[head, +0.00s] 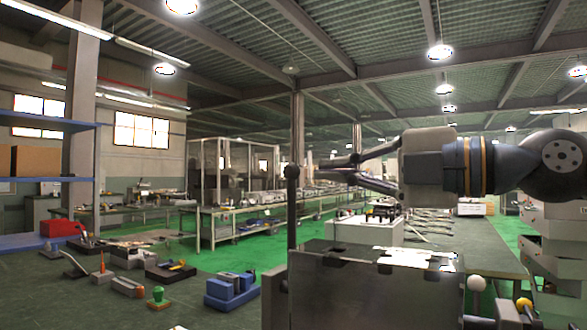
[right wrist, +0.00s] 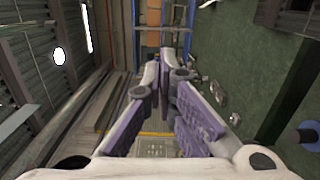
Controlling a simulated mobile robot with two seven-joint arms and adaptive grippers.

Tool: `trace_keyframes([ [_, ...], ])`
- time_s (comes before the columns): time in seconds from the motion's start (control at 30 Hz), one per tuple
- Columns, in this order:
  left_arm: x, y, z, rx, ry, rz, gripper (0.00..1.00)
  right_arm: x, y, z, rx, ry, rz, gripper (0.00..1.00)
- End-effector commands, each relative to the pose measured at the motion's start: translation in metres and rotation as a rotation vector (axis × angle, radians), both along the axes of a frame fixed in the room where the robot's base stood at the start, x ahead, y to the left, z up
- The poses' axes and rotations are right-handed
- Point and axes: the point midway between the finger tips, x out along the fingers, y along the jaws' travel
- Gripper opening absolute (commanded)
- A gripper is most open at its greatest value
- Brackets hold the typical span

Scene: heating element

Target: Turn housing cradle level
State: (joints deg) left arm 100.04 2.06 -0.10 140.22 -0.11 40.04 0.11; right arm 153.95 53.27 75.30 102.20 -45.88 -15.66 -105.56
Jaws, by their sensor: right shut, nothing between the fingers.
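A grey metal box-like fixture (head: 365,290) stands in the front centre of the head view, with a bright, notched top face; it may be the housing cradle, but I cannot tell. A dark upright post (head: 292,215) with a round knob rises at its left side. My right gripper (head: 338,162) comes in from the right above the fixture, its fingers pointing left. It is shut and empty, its tips near the post's knob; whether they touch I cannot tell. In the right wrist view the shut fingers (right wrist: 165,70) show purple pads. My left gripper is not in view.
A dark bench (head: 60,300) on the left holds a red box (head: 62,228), blue blocks (head: 230,290) and a green-knobbed part (head: 158,296). White and orange ball knobs (head: 477,284) stand right of the fixture. White drawers (head: 555,240) are at far right.

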Motion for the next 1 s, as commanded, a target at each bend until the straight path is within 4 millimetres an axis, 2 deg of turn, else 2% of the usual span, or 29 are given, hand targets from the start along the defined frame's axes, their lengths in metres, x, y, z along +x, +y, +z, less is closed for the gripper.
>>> trace_keyframes([
  [0.4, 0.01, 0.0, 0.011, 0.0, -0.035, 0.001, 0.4, 0.051, 0.074, 0.002, -0.002, -0.003, 0.002, 0.0],
  [0.5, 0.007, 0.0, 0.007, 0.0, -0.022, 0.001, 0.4, 0.071, 0.064, -0.001, 0.004, 0.004, -0.003, 0.0],
  [0.6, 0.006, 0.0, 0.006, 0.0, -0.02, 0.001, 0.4, 0.082, 0.059, 0.0, 0.001, 0.003, -0.002, 0.0],
  [1.0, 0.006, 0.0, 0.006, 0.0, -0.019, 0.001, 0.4, 0.089, 0.055, 0.002, 0.0, -0.001, 0.0, 0.0],
])
